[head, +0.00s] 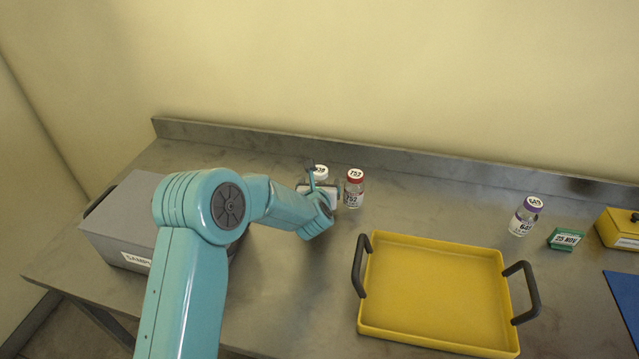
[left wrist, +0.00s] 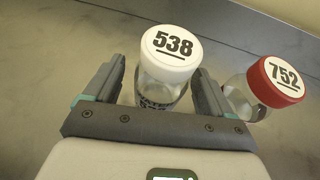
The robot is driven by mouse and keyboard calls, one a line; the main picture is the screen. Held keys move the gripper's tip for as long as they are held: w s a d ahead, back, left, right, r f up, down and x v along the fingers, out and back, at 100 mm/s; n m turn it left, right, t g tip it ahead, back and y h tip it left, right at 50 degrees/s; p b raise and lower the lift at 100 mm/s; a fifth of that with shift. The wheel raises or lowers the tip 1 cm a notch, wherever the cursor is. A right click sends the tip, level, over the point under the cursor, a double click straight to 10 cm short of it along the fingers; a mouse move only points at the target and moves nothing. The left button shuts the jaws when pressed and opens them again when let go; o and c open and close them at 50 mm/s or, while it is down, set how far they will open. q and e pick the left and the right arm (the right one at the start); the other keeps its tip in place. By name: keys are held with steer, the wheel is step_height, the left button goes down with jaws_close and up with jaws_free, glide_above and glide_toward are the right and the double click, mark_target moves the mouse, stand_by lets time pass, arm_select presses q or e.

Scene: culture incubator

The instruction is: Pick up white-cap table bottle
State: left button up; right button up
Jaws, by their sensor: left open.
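The white-cap bottle (left wrist: 170,55) is marked 538 and stands upright on the metal table. In the left wrist view it sits between the two open fingers of my left gripper (left wrist: 158,85), with small gaps showing at its sides. In the head view its white cap (head: 321,171) shows just behind my left gripper (head: 314,180), which hides most of its body. The red-cap bottle (head: 354,188), marked 752, stands close to its right. In the left wrist view the red-cap bottle (left wrist: 268,88) is just outside the right finger. My right gripper is not in view.
A yellow tray (head: 366,318) with dark handles lies front centre-right. A purple-cap bottle (head: 525,216), a green date block (head: 565,239) and a yellow box (head: 620,229) stand at right. A grey sample box (head: 117,222) is at left. A raised metal edge (head: 420,160) runs along the back.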

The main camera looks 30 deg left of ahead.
arm_select(q)
steer(key=c, duration=1.1)
steer(key=shift+r, duration=0.1)
step_height(320, 180, up, 20)
steer(key=p, duration=0.2)
